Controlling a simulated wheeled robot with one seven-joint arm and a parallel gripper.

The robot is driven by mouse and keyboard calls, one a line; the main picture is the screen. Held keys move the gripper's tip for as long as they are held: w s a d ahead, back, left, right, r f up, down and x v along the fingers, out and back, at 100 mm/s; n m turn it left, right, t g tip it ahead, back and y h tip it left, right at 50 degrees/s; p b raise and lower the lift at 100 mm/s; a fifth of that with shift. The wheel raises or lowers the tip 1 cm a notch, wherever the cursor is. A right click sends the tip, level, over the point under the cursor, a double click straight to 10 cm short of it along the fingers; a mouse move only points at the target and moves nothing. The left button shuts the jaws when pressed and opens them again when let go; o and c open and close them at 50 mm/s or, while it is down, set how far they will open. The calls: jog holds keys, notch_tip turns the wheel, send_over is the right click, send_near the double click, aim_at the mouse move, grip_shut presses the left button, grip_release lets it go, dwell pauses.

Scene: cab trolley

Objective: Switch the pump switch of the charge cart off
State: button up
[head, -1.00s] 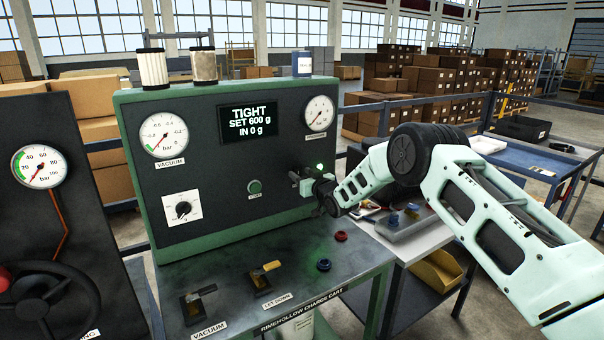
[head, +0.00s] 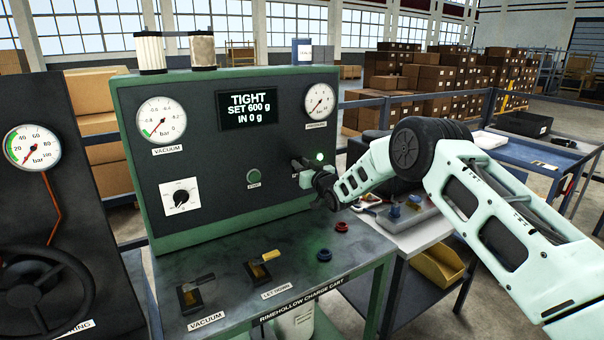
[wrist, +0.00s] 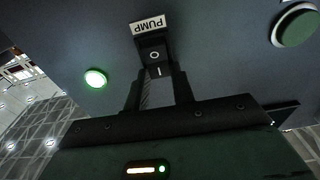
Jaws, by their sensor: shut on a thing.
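The charge cart (head: 225,228) has a dark upright panel in a green frame; its display reads TIGHT, SET 600 g, IN 0 g. My gripper (head: 303,172) is at the panel's lower right and hides the pump switch in the head view. In the wrist view the black pump switch (wrist: 153,55), marked O and I, sits by an upside-down PUMP label (wrist: 147,24). My gripper (wrist: 157,78) is shut on the switch, one finger at each side near the I end. Which way the rocker is tipped I cannot tell. A green lamp (wrist: 95,78) beside it is lit.
A green start button (head: 253,177) and a white-plated dial (head: 181,196) are left of my gripper. Red (head: 341,227) and blue (head: 324,255) fittings and two yellow-handled valves stand on the cart top below. A side table with a tray (head: 408,214) stands at right.

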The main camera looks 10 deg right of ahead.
jog(key=shift+s+f+t+y+b, duration=0.1)
jog(key=shift+f+t+y+b, duration=0.5)
jog(key=shift+b, duration=2.2)
jog(key=shift+f+t+h+b, duration=0.15)
jog(key=shift+t+b, duration=0.85)
jog(key=shift+b, duration=1.75)
jog(key=shift+r+t+y+b, duration=0.15)
jog(key=shift+t+y+b, duration=0.15)
jog(key=shift+b, duration=0.8)
jog(key=shift+r, duration=0.1)
jog(key=o, duration=1)
jog(key=shift+s, duration=0.15)
jog(key=b+v, duration=0.2)
jog(key=v, duration=1)
